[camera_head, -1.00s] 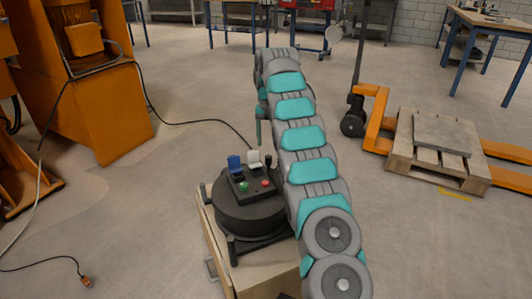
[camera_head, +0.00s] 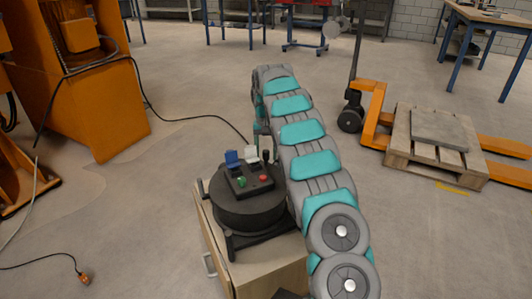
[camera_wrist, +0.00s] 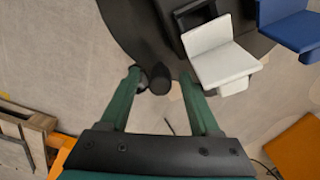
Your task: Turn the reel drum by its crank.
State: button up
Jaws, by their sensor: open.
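The reel drum (camera_head: 248,212) is a squat black cylinder on a wooden cabinet (camera_head: 268,272). A black upright knob, which looks like the crank handle (camera_head: 266,157), stands at the drum's far right side. In the wrist view a dark round knob (camera_wrist: 160,79) shows between the fingers of my gripper (camera_wrist: 160,73). The gripper is open, one green finger on each side, with gaps to the knob. Whether the fingertips are level with it is unclear. My arm hides the drum's right side.
An orange machine (camera_head: 105,110) stands at left, with a black cable running to the drum area. A pallet (camera_head: 399,156) with a grey slab on an orange pallet truck (camera_head: 372,118) stands at right. Workbenches are at the back. Open floor lies between.

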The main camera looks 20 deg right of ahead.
grip_shut()
dwell(0.4)
dwell(0.9)
